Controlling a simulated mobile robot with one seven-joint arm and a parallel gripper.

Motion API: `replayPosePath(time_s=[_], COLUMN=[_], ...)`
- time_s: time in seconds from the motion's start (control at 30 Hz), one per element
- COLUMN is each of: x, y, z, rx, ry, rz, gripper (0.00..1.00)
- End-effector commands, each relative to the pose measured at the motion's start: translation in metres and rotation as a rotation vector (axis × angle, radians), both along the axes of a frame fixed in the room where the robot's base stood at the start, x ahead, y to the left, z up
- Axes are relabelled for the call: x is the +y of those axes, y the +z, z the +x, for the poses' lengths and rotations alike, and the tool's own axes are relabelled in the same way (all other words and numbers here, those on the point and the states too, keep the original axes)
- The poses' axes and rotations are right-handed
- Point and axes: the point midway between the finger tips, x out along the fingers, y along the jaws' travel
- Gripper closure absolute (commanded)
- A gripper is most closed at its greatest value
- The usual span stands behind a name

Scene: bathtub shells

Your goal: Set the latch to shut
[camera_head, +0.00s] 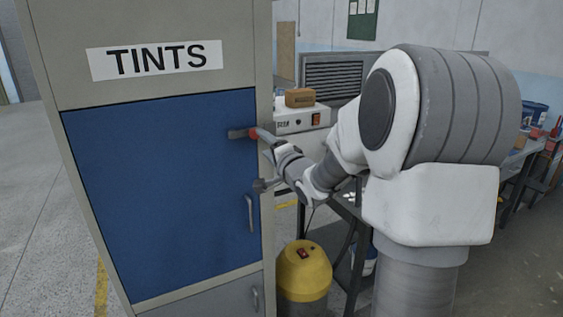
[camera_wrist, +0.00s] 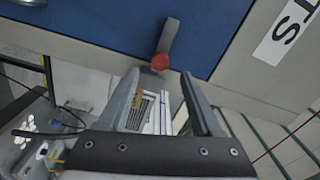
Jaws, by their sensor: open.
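The latch (camera_head: 238,134) is a short grey bar with a red end on the blue door of the cabinet marked TINTS. It lies about level near the door's right edge, its red end to the right. The latch also shows in the wrist view (camera_wrist: 169,36), its red end toward my gripper. My gripper (camera_head: 261,160) is open and empty at the cabinet's right edge. In the wrist view, the red end appears just beyond the gap between my fingertips (camera_wrist: 160,77). In the head view one finger overlaps the red end; I cannot tell whether they touch.
The blue door (camera_head: 160,200) has a grey pull handle (camera_head: 250,213) below the latch. A yellow-topped canister (camera_head: 303,268) stands on the floor beside the cabinet. A bench with a machine and a brown block (camera_head: 300,97) is behind my arm. The floor left of the cabinet is clear.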

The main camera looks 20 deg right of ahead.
Motion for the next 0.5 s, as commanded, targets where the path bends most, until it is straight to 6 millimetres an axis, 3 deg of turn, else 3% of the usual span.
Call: replayPosePath(time_s=[0.2, 0.5], x=[-0.002, -0.003], y=[0.000, 0.000], z=[-0.046, -0.085], rx=[-0.002, -0.001], ry=[-0.002, 0.000], rz=[-0.003, 0.000], gripper=[0.34, 0.34])
